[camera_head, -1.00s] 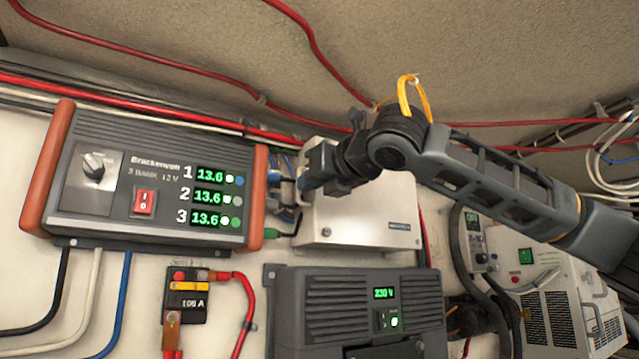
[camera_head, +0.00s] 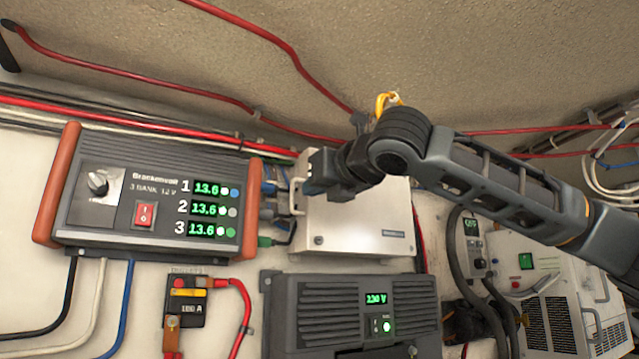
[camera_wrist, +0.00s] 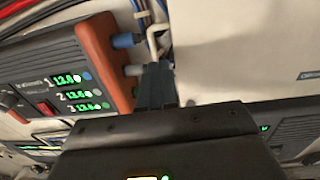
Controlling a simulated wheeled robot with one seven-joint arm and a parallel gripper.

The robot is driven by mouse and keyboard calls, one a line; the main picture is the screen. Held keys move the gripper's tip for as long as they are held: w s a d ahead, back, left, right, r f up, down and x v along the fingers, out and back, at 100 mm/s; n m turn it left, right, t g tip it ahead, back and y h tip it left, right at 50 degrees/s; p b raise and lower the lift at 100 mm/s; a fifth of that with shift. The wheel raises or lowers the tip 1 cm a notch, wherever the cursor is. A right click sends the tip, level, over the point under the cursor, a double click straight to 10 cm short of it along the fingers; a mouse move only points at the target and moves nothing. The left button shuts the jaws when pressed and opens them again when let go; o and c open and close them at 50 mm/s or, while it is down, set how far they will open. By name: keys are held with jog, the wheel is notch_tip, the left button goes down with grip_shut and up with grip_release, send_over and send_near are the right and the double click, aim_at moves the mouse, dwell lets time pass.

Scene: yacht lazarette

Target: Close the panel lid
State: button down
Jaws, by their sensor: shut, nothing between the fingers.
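The panel lid (camera_head: 358,226) is the cream front of a box on the wall, right of the battery charger. It also fills the upper right of the wrist view (camera_wrist: 235,50). A pale handle (camera_head: 297,192) stands out at its left edge, and it shows in the wrist view (camera_wrist: 154,42) too. My gripper (camera_head: 311,182) is shut and empty at the handle, by the lid's upper left. In the wrist view the fingertips (camera_wrist: 156,75) are just below the handle; I cannot tell whether they touch it. My arm hides the lid's upper part.
The charger (camera_head: 150,195) with orange end caps is close on the left, with blue and green plugs (camera_head: 266,241) between it and the box. A dark inverter (camera_head: 350,305) sits just below. Red cables (camera_head: 290,45) run above.

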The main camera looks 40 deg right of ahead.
jog(key=s+b, duration=0.2)
jog(key=s, duration=0.8)
jog(key=shift+f, duration=0.1)
